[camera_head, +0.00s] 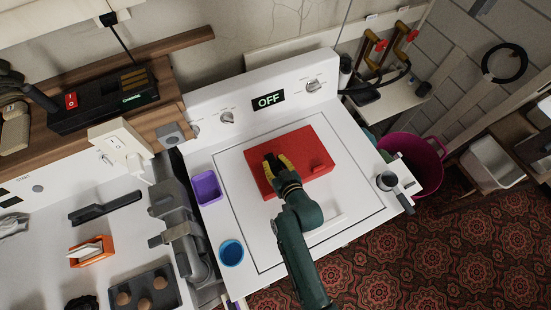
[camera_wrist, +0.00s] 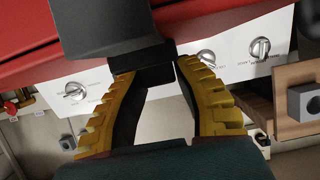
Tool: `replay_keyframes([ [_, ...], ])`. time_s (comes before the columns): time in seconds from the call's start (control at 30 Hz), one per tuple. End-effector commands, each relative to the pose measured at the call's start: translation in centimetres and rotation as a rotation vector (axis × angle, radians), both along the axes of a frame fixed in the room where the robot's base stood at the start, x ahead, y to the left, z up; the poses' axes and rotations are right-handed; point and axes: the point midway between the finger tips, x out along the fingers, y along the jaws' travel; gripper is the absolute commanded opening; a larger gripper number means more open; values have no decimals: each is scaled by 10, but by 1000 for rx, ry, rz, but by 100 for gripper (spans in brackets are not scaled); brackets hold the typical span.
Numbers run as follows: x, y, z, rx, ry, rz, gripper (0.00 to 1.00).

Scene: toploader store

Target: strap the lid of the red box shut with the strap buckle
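The red box (camera_head: 308,155) lies on the white top of the machine, its lid down as far as I can see. My gripper (camera_head: 272,160) is over the left part of the box, fingers pointing at it. In the wrist view the yellow fingers of my gripper (camera_wrist: 154,74) close on both sides of a black piece, which looks like the strap buckle (camera_wrist: 112,30). The black piece lies against the red box (camera_wrist: 28,38). Whether it is fastened is hidden. In the head view my gripper covers most of it.
A purple tray (camera_head: 206,188) and a blue cup (camera_head: 231,253) stand left of the box. The control panel (camera_head: 240,112) with knobs and an OFF display rises behind. The white top around the box is mostly clear.

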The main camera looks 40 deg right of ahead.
Motion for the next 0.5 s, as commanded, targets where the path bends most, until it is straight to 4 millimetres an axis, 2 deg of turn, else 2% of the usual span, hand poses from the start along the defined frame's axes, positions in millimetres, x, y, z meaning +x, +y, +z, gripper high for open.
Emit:
replay_keyframes([
  [0.03,-1,0,-2,1,3,1,41],
  [0.13,0,0,-1,1,2,0,59],
  [0.5,-5,2,2,0,0,-1,59],
])
